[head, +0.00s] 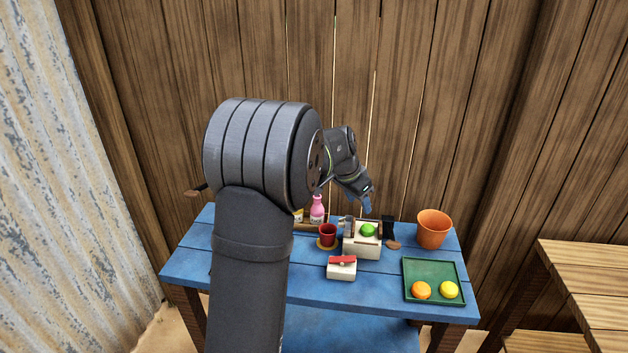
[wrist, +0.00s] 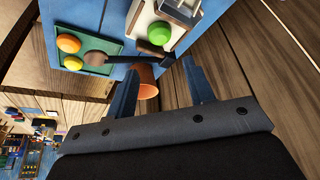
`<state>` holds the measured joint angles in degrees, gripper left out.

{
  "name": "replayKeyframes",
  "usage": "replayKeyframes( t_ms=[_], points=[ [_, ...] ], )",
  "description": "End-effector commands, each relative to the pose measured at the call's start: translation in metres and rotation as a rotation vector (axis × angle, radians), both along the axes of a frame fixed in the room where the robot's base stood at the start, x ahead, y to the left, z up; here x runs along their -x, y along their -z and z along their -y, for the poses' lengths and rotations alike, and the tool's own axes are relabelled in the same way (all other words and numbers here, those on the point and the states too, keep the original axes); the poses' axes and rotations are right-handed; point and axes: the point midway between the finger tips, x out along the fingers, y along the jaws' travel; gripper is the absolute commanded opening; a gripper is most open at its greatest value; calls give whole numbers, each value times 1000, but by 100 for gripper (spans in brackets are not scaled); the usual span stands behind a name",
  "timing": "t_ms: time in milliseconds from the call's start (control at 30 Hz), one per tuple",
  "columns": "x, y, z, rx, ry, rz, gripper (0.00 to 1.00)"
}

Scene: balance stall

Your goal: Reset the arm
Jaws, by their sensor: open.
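My gripper (head: 366,204) is raised above the back of the blue table (head: 310,287), and its fingers point down. In the wrist view the two blue fingers of my gripper (wrist: 160,66) stand apart with nothing between them. A green fruit (head: 368,230) rests on a cream balance-like box (head: 362,249) below my gripper. The green fruit (wrist: 159,33) also shows beyond the fingers in the wrist view. My gripper looks clear of everything on the table.
An orange pot (head: 434,229) stands at the back right. A green tray (head: 433,272) holds an orange fruit (head: 421,290) and a yellow fruit (head: 449,289). A red cup (head: 327,235), a pink bottle (head: 317,209) and a red-and-white box (head: 341,269) stand left of centre. A plank wall is behind.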

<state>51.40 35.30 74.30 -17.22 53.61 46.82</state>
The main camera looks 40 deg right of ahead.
Motion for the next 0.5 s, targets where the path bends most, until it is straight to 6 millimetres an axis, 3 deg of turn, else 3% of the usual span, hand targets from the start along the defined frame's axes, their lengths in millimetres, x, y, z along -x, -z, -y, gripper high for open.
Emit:
replayKeyframes(
  t_ms=[167, 500],
  points=[
    [1, 18, 7, -2, 1, -3, 48],
    [0, 81, 33, -3, 1, -3, 48]
  ],
)
